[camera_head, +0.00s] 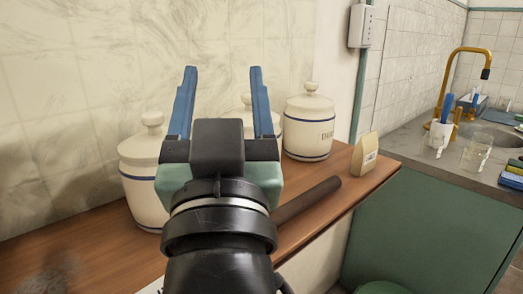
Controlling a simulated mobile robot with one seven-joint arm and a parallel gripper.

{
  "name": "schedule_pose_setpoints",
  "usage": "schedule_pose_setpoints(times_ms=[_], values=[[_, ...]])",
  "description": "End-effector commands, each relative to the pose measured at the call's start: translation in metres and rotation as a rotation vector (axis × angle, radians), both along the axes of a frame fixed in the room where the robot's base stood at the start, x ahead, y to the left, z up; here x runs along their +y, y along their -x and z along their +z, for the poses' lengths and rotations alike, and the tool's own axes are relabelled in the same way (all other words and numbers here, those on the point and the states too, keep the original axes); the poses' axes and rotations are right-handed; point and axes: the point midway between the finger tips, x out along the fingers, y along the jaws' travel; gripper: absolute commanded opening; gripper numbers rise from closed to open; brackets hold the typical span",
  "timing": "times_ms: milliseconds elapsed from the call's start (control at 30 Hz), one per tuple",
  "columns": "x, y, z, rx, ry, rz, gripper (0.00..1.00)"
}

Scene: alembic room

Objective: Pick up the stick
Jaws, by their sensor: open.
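A dark brown stick (308,200) lies on the wooden shelf (95,245), slanting from behind my gripper up to the right. Its near end is hidden by my gripper and wrist. My gripper (223,102) is in the middle of the view with its two blue fingers spread apart. Nothing shows between the fingers except the wall and part of a jar behind. The stick is to the right of and below the fingers, outside them. I cannot tell how high my gripper is above the shelf.
White lidded jars with blue bands stand along the wall: one at left (140,180), one at right (308,125), one partly hidden behind my gripper (245,112). A small tan packet (364,155) stands near the shelf's right end. A sink counter (430,148) is further right.

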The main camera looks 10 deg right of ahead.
Motion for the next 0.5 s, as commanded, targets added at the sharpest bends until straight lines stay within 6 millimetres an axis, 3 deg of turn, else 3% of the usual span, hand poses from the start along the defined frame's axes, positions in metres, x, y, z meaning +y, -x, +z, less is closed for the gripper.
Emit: schedule_pose_setpoints(times_ms=[33,500], values=[[0.001,-0.007,0.026,0.038,-0.003,0.001,0.66],[0.006,-0.051,0.082,0.384,-0.029,-0.001,0.66]])
